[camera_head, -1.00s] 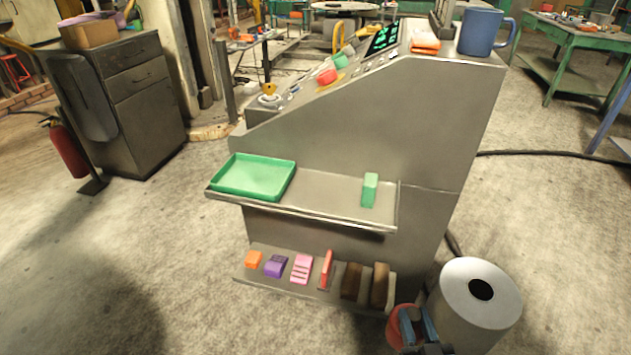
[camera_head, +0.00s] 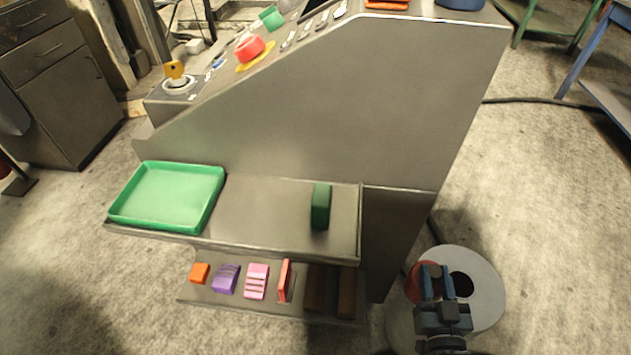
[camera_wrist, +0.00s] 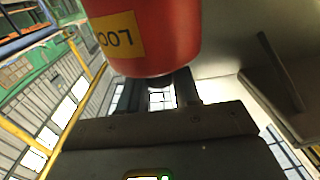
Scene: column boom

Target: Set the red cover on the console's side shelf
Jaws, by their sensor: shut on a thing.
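The red cover (camera_wrist: 150,45) is a rounded red piece with a yellow label, and it fills the top of the wrist view. My gripper (camera_head: 434,274) is shut on it, in front of the grey cylinder at the lower right of the head view. There the cover (camera_head: 414,284) is mostly hidden behind the fingers. The console's side shelf (camera_head: 262,212) is a grey ledge left of my gripper. It bears a green tray (camera_head: 122,216) at its left end and a dark green block (camera_head: 320,206) near its right end. Bare shelf lies between them.
A lower ledge (camera_head: 240,299) holds orange, purple, pink, red and brown pieces. The grey cylinder (camera_head: 485,290) with a dark hole stands on the floor by my gripper.

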